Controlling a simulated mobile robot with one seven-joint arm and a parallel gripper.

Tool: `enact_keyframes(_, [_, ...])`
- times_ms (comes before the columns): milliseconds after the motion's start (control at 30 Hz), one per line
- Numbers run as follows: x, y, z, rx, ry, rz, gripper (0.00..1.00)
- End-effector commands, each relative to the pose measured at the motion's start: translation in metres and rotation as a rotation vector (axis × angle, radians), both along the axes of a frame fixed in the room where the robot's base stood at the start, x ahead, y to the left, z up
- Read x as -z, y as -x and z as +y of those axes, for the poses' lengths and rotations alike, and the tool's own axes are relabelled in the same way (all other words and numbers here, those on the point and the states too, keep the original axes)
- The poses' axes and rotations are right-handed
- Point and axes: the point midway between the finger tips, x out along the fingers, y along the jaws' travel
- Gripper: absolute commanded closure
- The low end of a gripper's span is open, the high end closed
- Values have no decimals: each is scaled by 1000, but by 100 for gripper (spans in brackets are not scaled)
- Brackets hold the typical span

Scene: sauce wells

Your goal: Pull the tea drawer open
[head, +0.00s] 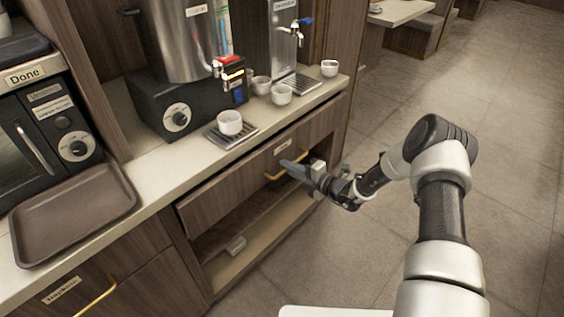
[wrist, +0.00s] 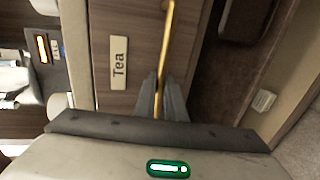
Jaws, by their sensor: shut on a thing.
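The tea drawer (head: 225,188) is a wide brown wood front just under the counter. Its gold bar handle (head: 273,177) runs along the front below a small pale label. In the wrist view the label reads "Tea" (wrist: 119,64), and the handle (wrist: 168,28) runs between the fingers. My gripper (head: 291,167) is at the right part of the drawer front. In the wrist view my gripper (wrist: 160,82) is shut on the handle. The fingers hide part of the handle. I cannot tell whether the drawer front is flush or slightly out.
An open shelf (head: 265,235) below the drawer holds a small white item (head: 236,245). The counter (head: 165,170) carries a brown tray (head: 72,215), several white cups, and metal dispensers. Another drawer (head: 125,290) is at lower left. Bare tiled floor (head: 450,110) lies to the right.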

Motion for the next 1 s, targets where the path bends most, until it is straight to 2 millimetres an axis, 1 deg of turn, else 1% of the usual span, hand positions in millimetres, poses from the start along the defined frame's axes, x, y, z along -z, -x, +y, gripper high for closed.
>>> enact_keyframes(33, [-2,7,-12,5,0,5,100])
enact_keyframes(300, [-2,51,-67,6,-1,5,100])
enact_keyframes(500, [-1,79,-103,5,-1,4,100])
enact_keyframes(600, [-1,91,-118,5,-1,2,100])
enact_keyframes(800, [0,107,-138,2,0,2,100])
enact_keyframes(1000, [0,114,-146,0,1,1,100])
